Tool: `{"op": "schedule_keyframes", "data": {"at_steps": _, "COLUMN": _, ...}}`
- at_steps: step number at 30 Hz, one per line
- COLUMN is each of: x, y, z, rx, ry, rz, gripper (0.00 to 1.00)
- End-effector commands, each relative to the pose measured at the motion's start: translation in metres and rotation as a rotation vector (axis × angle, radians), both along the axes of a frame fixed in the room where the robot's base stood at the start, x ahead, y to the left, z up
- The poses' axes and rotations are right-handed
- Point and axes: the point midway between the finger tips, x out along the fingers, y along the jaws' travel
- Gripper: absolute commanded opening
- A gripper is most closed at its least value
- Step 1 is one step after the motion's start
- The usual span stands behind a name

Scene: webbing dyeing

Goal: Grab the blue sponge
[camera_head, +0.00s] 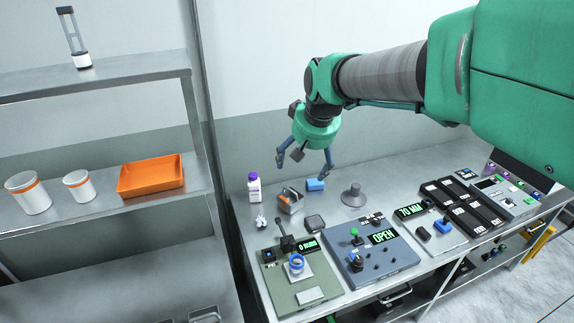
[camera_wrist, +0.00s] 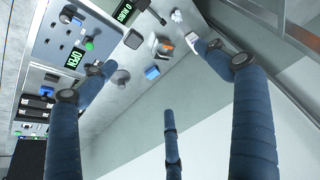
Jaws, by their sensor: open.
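The blue sponge (camera_head: 315,185) is a small block lying on the metal bench near its back edge, between the small caddy and the grey cone-shaped stand. It also shows in the wrist view (camera_wrist: 152,73), above the picture's middle, between the spread fingers. My gripper (camera_head: 303,166) has several blue fingers spread wide, with nothing between them. It hangs above the bench over the sponge area, apart from the sponge. My gripper also shows in the wrist view (camera_wrist: 155,60). The sponge looks unobstructed in both views.
A caddy (camera_head: 290,201), a white bottle with a purple cap (camera_head: 254,187) and a dark block (camera_head: 315,223) stand left of and before the sponge. The grey cone-shaped stand (camera_head: 353,196) is at its right. Control panels (camera_head: 372,262) fill the bench front. A shelf (camera_head: 95,206) stands left.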

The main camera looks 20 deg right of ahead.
Motion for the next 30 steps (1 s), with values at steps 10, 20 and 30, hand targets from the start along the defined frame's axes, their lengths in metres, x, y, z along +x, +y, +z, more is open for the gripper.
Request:
{"op": "schedule_keyframes", "data": {"at_steps": 10, "x": 0.091, "y": -0.041, "z": -0.035, "rx": 0.002, "ry": 0.017, "rz": -0.026, "gripper": 0.88}}
{"op": "schedule_keyframes", "data": {"at_steps": 20, "x": 0.171, "y": -0.086, "z": -0.084, "rx": 0.003, "ry": 0.028, "rz": -0.052, "gripper": 0.88}}
{"op": "schedule_keyframes", "data": {"at_steps": 30, "x": 0.242, "y": -0.138, "z": -0.152, "rx": 0.006, "ry": 0.041, "rz": -0.080, "gripper": 0.88}}
